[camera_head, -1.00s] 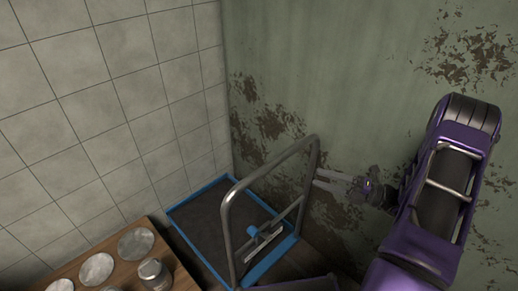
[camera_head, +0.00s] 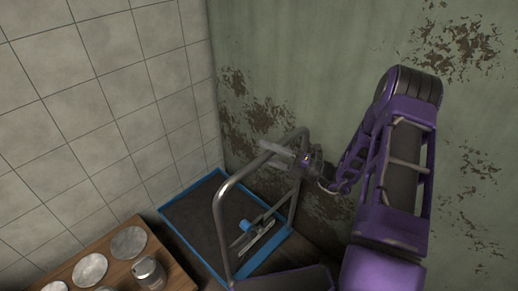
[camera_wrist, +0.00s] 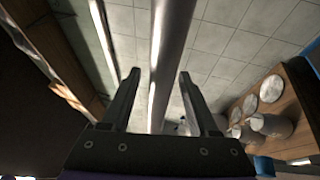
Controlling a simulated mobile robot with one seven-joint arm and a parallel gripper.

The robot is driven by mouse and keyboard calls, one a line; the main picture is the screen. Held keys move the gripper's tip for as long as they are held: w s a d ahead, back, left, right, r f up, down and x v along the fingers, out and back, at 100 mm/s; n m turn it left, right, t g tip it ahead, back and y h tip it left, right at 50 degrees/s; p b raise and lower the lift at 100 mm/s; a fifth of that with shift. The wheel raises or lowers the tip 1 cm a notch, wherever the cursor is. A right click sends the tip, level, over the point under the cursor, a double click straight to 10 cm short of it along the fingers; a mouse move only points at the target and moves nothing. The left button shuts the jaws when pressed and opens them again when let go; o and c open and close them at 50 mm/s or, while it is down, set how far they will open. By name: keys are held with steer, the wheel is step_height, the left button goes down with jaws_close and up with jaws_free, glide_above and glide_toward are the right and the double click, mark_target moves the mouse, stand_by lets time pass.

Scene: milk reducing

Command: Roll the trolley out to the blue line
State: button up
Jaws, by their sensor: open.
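The trolley (camera_head: 200,215) has a dark platform with a blue rim and stands in the corner where the tiled wall meets the green wall. Its grey tubular handle (camera_head: 222,225) rises at the near side. My gripper (camera_head: 277,152) is open at the upper bar of the handle. In the wrist view the handle bar (camera_wrist: 172,45) runs between the two open fingers of my gripper (camera_wrist: 158,75), with a gap showing on each side. A grey and blue fitting (camera_head: 250,235) shows low behind the handle. No blue line on the floor is visible.
A wooden table (camera_head: 176,268) with round metallic discs (camera_head: 128,243) and a metal can (camera_head: 148,271) stands close to the trolley's left side. The peeling green wall (camera_head: 310,60) is behind the trolley. Little bare floor shows.

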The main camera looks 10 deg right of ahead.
steer(key=shift+x, duration=1.25)
jaws_close()
stand_by(0.5)
